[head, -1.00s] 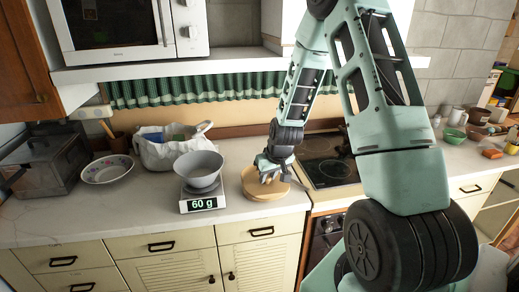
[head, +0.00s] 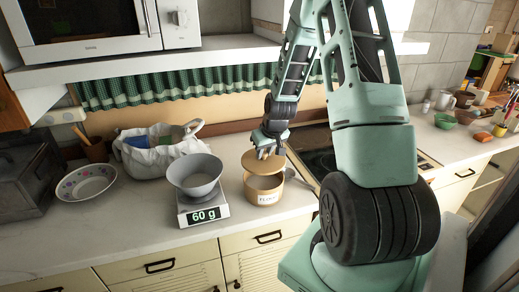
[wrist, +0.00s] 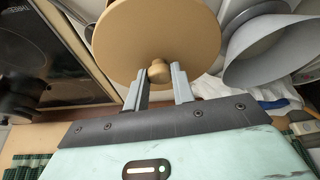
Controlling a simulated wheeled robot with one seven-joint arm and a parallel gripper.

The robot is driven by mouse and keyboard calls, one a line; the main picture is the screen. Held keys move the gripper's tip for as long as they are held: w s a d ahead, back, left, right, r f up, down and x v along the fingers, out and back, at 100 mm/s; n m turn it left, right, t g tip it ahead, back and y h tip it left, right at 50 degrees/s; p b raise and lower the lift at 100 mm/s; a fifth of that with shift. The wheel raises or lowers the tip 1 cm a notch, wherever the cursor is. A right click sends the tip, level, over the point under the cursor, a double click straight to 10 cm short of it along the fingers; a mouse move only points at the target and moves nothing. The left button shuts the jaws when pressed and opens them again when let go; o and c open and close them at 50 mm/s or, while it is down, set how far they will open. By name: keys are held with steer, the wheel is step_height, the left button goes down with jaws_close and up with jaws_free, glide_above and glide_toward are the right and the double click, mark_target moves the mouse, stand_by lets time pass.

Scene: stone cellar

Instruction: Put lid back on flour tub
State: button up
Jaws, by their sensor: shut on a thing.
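In the wrist view the knob sits between the two fingers (wrist: 158,76), and the lid's disc (wrist: 150,35) hides most of the tub.
A kitchen scale (head: 204,214) reading 60 g, with a grey bowl (head: 195,178) on it, stands close left of the tub. A dark hob (head: 318,150) is to the right. A white bag (head: 158,154) and a patterned bowl (head: 86,184) are further left. The counter front is clear.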

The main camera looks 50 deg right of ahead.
mark_target(266, 162)
steer(key=shift+f+b, duration=2.25)
steer(key=shift+f, duration=0.9)
steer(key=shift+s+f, duration=0.1)
steer(key=o, duration=1.5)
steer(key=shift+r+p, duration=2.5)
steer(key=shift+r, duration=1.05)
steer(key=shift+c, duration=0.3)
